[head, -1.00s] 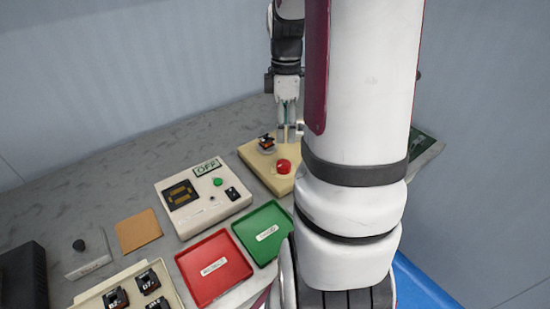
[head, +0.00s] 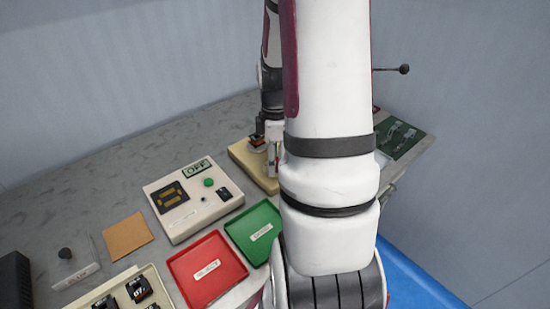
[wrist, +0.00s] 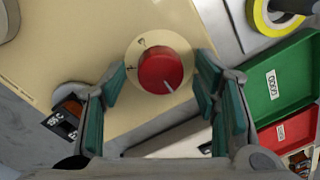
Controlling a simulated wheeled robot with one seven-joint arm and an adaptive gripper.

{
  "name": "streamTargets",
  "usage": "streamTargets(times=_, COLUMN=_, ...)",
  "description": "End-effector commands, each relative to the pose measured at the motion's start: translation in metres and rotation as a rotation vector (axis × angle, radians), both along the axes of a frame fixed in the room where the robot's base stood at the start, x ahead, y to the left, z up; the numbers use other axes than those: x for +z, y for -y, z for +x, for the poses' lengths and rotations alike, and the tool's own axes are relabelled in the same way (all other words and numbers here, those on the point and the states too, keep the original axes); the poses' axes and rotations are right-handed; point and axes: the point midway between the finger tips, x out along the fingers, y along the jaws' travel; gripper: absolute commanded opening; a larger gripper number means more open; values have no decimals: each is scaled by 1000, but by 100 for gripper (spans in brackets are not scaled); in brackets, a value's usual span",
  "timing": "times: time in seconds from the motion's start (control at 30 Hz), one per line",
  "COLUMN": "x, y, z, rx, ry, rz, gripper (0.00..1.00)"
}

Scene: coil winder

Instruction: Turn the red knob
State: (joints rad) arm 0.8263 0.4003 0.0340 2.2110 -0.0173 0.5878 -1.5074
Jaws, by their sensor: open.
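The red knob (wrist: 160,68) sits on a pale round dial on a beige base (wrist: 65,50), which also shows in the head view (head: 244,158). A white pointer line on the knob points to the lower right of the wrist view. Dial marks show at its upper left. My gripper (wrist: 162,78) is open, with one green-padded finger on each side of the knob. I cannot tell whether either pad touches it. In the head view my gripper (head: 273,160) is over the base and my arm hides the knob.
A small black labelled part (wrist: 66,116) is beside my left finger. A green tray (head: 255,228) and a red tray (head: 207,268) lie in front of the base. A control box (head: 193,200) reading OFF stands to the left. A black-balled lever (head: 404,69) juts out right.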

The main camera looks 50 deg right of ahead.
Motion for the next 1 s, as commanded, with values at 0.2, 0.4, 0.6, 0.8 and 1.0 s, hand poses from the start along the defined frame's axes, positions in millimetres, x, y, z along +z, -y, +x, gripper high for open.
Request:
streamTargets(times=0.2, x=0, y=0, z=0, rx=0, ry=0, rz=0, gripper=21)
streamTargets(times=0.4, x=0, y=0, z=0, rx=-1, ry=0, rz=0, gripper=7)
streamTargets(times=0.6, x=1, y=0, z=0, rx=-28, ry=0, rz=0, gripper=7)
streamTargets(times=0.8, x=1, y=0, z=-1, rx=-124, ry=-2, rz=0, gripper=7)
streamTargets(times=1.0, x=2, y=1, z=-1, rx=-288, ry=-1, rz=-1, gripper=7)
